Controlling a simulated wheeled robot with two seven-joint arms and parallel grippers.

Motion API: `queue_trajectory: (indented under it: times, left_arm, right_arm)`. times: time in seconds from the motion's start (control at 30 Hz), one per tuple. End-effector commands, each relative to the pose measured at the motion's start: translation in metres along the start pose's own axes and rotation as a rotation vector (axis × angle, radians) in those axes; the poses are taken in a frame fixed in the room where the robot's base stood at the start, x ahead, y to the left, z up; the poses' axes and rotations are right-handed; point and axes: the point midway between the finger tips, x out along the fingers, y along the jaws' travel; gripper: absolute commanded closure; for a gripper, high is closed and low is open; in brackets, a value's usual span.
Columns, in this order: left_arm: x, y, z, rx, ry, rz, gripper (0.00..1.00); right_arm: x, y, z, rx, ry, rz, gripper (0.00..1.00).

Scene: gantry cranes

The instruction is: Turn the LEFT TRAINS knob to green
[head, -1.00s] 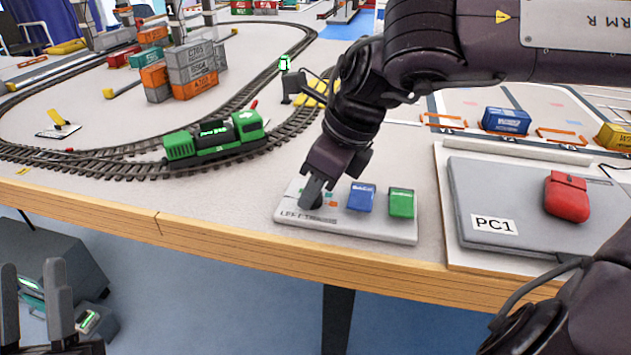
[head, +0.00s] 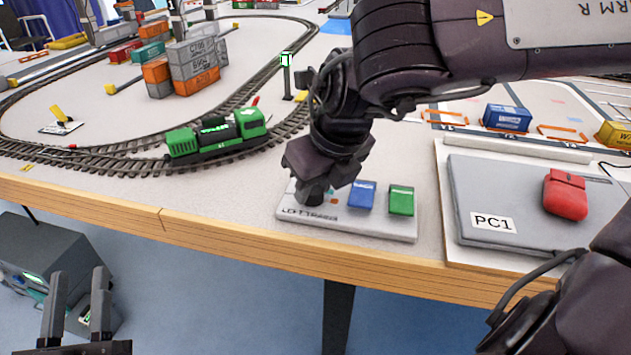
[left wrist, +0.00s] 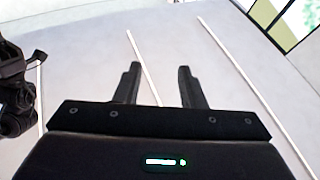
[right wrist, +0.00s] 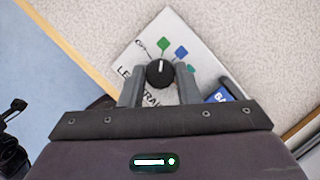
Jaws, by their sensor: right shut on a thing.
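The white LEFT TRAINS panel (head: 352,228) lies near the table's front edge. Its black knob (right wrist: 160,74) shows in the right wrist view, with its white line pointing up toward the green diamond (right wrist: 163,45). A blue diamond (right wrist: 181,53) lies to the right of the green one. My right gripper (right wrist: 159,88) points down at the panel and is shut on the knob, one finger on each side. In the head view it mostly hides the knob and dial. My left gripper (head: 77,282) is open and empty, low at the left, away from the table.
A blue button (head: 361,196) and a green button (head: 401,201) sit right beside my right gripper. The green train (head: 217,137) stands on the track behind. The grey PC1 board (head: 520,200) with a red block (head: 566,195) lies to the right.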

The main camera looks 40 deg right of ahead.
Motion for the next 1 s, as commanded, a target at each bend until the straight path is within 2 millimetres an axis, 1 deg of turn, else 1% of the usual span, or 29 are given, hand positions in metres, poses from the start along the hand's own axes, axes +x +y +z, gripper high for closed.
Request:
queue_trajectory:
  times: [0.37, 0.4, 0.53, 0.9, 0.97, 1.0]
  left_arm:
    - [0.0, 0.0, 0.001, 0.0, -0.002, -0.001, 0.64]
    - [0.0, 0.0, 0.001, 0.0, -0.002, -0.001, 0.64]
    - [0.0, 0.0, 0.001, 0.0, -0.002, -0.001, 0.64]
    - [0.0, 0.0, 0.001, -0.001, -0.007, 0.0, 0.64]
    - [0.0, 0.0, 0.006, -0.002, -0.036, 0.001, 0.64]
    - [-0.002, 0.001, 0.014, -0.004, -0.073, 0.001, 0.64]
  right_arm:
    - [0.0, 0.0, 0.0, 0.003, 0.0, -0.002, 0.93]
    - [0.0, 0.0, 0.0, 0.003, 0.0, -0.002, 0.67]
    - [0.0, 0.0, 0.0, 0.003, 0.0, -0.002, 0.5]
    - [-0.002, 0.0, 0.0, 0.003, 0.0, -0.001, 0.49]
    - [-0.005, 0.0, 0.001, 0.003, 0.0, -0.001, 0.49]
    - [-0.008, 0.0, 0.001, 0.003, 0.0, -0.001, 0.49]
